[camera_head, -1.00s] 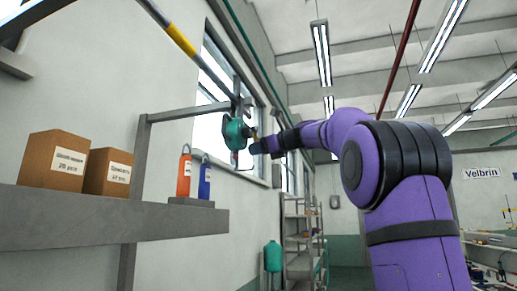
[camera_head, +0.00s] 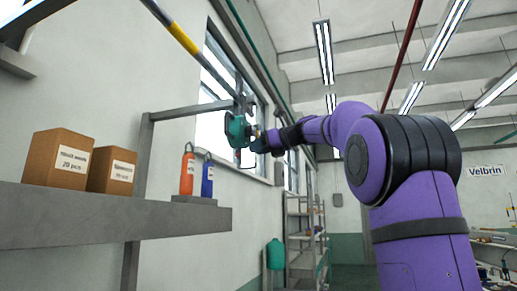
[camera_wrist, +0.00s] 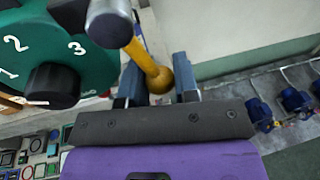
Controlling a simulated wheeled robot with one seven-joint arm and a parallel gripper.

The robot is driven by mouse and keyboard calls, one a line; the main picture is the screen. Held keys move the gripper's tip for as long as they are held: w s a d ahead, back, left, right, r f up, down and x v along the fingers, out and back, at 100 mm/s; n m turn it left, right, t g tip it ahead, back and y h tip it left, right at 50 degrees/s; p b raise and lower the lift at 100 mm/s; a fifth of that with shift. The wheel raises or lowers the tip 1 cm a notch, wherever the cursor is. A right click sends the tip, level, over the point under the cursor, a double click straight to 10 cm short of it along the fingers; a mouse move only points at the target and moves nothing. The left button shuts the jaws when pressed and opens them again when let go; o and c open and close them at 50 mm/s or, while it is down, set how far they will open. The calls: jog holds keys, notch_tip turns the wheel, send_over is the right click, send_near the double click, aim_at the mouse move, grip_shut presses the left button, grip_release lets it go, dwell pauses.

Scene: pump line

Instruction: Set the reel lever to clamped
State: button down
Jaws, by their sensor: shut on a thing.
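The green reel (camera_head: 237,130) hangs high by the window, and its face with the numbers 1, 2 and 3 fills the upper left of the wrist view (camera_wrist: 40,35). The reel lever is a yellow bar with a round knob end (camera_wrist: 160,78), running from a grey cylindrical pivot (camera_wrist: 108,22). My gripper (camera_wrist: 158,85) is shut on the lever's knob end, with a finger on each side. In the head view my gripper (camera_head: 268,140) is right beside the reel. The clamped mark cannot be made out.
A black dial knob (camera_wrist: 52,86) with a pale pointer sits on the reel face, close to my gripper. A grey shelf (camera_head: 110,216) at left bears cardboard boxes (camera_head: 60,160), a red bottle (camera_head: 187,172) and a blue bottle (camera_head: 207,178). Blue valve-like parts (camera_wrist: 262,113) lie far below.

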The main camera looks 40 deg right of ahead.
jog(key=c, duration=0.9)
grip_release()
jog(key=shift+o, duration=0.2)
